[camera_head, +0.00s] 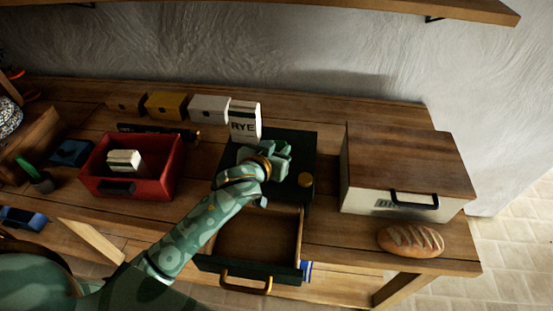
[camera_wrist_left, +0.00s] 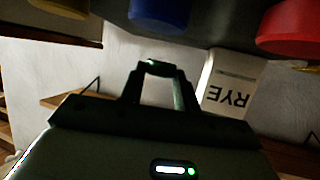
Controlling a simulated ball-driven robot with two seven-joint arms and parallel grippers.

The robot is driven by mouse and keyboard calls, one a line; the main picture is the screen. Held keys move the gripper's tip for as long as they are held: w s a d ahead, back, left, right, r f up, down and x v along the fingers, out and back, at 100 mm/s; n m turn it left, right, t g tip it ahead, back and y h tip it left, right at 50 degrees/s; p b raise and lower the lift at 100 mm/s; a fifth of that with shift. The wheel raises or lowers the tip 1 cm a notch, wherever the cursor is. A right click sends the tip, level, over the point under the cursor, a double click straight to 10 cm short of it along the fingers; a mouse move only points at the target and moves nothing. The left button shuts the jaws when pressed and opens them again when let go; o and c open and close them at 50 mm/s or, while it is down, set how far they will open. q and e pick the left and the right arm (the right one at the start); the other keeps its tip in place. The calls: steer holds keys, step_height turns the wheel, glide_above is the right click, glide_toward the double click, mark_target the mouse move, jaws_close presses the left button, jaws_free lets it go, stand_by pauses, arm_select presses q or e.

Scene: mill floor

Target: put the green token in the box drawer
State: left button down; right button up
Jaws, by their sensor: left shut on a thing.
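The dark green box (camera_head: 313,150) stands mid-bench, its drawer (camera_head: 299,237) pulled out toward me and showing a bare wooden inside. My left gripper (camera_head: 285,150) is over the box top, behind the open drawer. In the left wrist view its fingers (camera_wrist_left: 160,78) are shut on a small dark piece with a greenish glint, the green token (camera_wrist_left: 158,66), held at the tips. The head view does not show the token clearly. Blue (camera_wrist_left: 160,12) and red (camera_wrist_left: 290,28) round pieces show in the wrist view.
A white RYE carton (camera_head: 244,124) stands behind the box, close to the gripper. A red bin (camera_head: 170,172) holding a pale block is to the left. A wood-topped bread box (camera_head: 405,160) and a loaf (camera_head: 411,240) are to the right. The drawer's brass handle (camera_head: 246,284) overhangs the bench front.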

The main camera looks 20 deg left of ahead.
arm_select(q)
steer(key=f, duration=0.1)
steer(key=f+b, duration=0.1)
steer(key=f, duration=0.2)
steer(key=shift+w+a+b, duration=0.15)
steer(key=shift+w+b, duration=0.1)
steer(key=shift+b, duration=0.05)
steer(key=shift+r, duration=0.15)
steer(key=c, duration=1)
jaws_free()
